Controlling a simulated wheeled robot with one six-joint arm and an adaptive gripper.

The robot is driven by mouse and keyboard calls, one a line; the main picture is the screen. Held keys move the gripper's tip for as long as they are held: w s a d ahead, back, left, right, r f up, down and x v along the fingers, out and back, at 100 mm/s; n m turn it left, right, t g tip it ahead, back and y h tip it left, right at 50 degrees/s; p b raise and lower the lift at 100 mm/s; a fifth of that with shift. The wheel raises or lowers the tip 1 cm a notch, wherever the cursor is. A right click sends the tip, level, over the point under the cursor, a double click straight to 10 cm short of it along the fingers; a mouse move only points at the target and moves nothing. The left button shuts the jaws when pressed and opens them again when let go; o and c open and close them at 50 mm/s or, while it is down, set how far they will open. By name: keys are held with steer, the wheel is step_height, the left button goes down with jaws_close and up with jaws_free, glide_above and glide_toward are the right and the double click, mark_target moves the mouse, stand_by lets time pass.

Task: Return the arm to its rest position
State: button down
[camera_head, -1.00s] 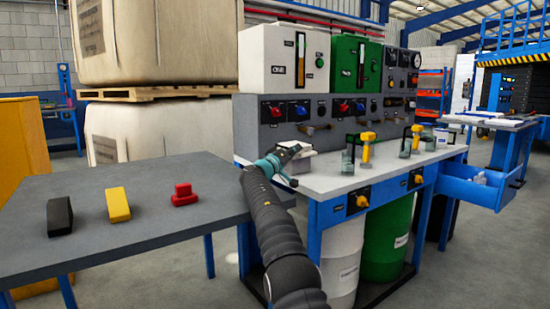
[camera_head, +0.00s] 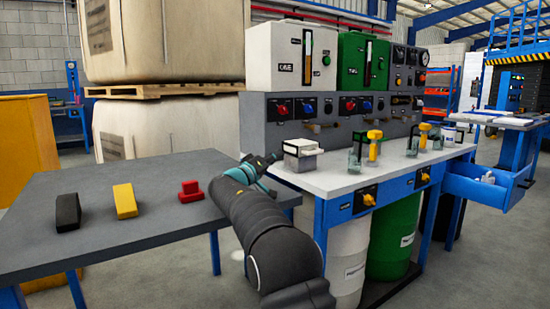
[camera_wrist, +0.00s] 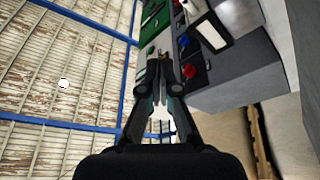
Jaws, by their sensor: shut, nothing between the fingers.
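My gripper (camera_head: 268,159) is in front of the sandwich panel bench, near the gap between the grey table and the white-topped bench. It is shut with nothing in it. In the wrist view my gripper (camera_wrist: 162,62) points up, its fingers together, with the panel, the ceiling and a tank tilted behind it. My arm folds upward from the bottom of the head view, and its links hide part of the bench's left leg and the grey table's right edge.
The grey table (camera_head: 130,220) holds a black block (camera_head: 67,212), a yellow block (camera_head: 125,201) and a red part (camera_head: 190,191). The white-topped bench (camera_head: 345,181) carries a small white box (camera_head: 301,155) and several clear cups with yellow-handled valves. An open blue drawer (camera_head: 480,187) juts out at right.

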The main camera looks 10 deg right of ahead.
steer(key=s+d+f+g+y, duration=0.1)
steer(key=s+d+g+y, duration=0.15)
steer(key=s, duration=0.65)
steer(key=s+d+f+g+y+p, duration=0.15)
steer(key=s+d, duration=0.25)
steer(key=s, duration=0.6)
steer(key=s+d+f+g+y, duration=0.1)
steer(key=s+d+g+y, duration=0.15)
steer(key=s, duration=0.65)
steer(key=s+a+f+y, duration=0.3)
steer(key=s+f, duration=0.1)
steer(key=s, duration=0.5)
steer(key=s+a+f+y, duration=0.2)
steer(key=s+f, duration=0.3)
steer(key=s, duration=0.5)
steer(key=s+a+f+n+y+p, duration=0.1)
steer(key=s+a+f+y, duration=0.2)
steer(key=s, duration=0.6)
step_height(320, 180, down, 2)
steer(key=shift+s+a+f+y, duration=0.2)
steer(key=shift+a+y, duration=0.15)
steer(key=shift+y, duration=0.5)
steer(key=shift+g, duration=0.25)
